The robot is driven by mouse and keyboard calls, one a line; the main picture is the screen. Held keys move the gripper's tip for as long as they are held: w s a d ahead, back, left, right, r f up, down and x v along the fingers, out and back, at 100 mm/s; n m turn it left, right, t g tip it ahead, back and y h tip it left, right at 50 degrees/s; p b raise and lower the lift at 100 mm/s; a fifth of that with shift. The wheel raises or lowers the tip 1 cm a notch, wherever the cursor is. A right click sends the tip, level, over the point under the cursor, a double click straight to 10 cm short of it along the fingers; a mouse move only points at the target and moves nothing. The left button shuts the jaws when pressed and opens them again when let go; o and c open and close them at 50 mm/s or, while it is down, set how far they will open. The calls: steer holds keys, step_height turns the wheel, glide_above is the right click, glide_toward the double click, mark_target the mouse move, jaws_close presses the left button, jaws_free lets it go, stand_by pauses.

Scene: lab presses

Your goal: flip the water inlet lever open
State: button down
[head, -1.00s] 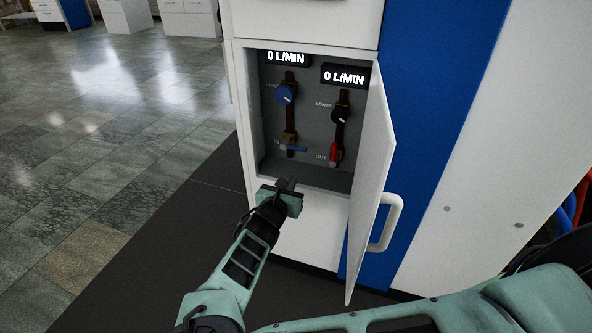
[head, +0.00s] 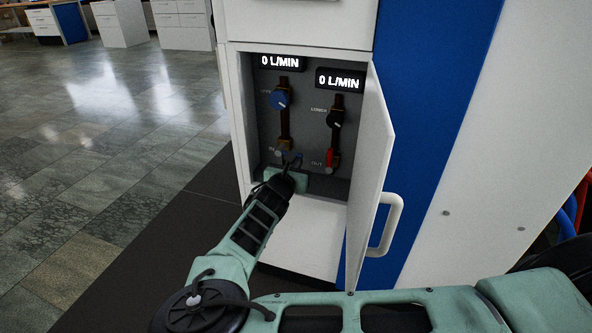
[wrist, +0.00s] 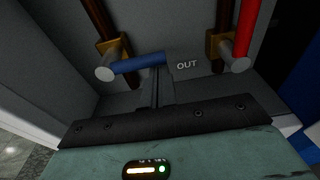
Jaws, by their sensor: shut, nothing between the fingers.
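The blue water inlet lever (wrist: 140,63) lies crosswise to its brown pipe, its free end pointing right toward the "OUT" label in the wrist view. In the head view, my gripper hides most of it. My gripper (wrist: 160,80) is shut and empty, with its fingertips just below the lever's free end; I cannot tell whether they touch it. In the head view, my gripper (head: 289,163) is inside the open cabinet, low in front of the inlet valve. Both flow displays (head: 282,61) (head: 340,80) read 0 L/MIN.
The red outlet lever (head: 329,158) stands to the right, along its pipe. A blue knob (head: 279,100) and a black knob (head: 335,119) sit above the levers. The open cabinet door (head: 373,170) with its white handle (head: 386,224) stands close on the right.

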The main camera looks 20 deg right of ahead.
steer(key=shift+r+n+p, duration=0.45)
steer(key=shift+n+p, duration=0.05)
steer(key=shift+p, duration=0.7)
steer(key=a+r+n+h+p, duration=0.1)
steer(key=r+n+p, duration=0.1)
steer(key=n+p, duration=0.1)
steer(key=w+a+r+n+h+p, duration=0.1)
steer(key=r+n+p, duration=0.1)
steer(key=n, duration=0.4)
steer(key=w+a+r+n+p, duration=0.1)
steer(key=r+n+p, duration=0.1)
steer(key=n+p, duration=0.3)
steer(key=shift+w+a+r+h, duration=0.15)
steer(key=shift+r+h, duration=0.25)
steer(key=shift+w+a, duration=0.1)
stand_by(0.5)
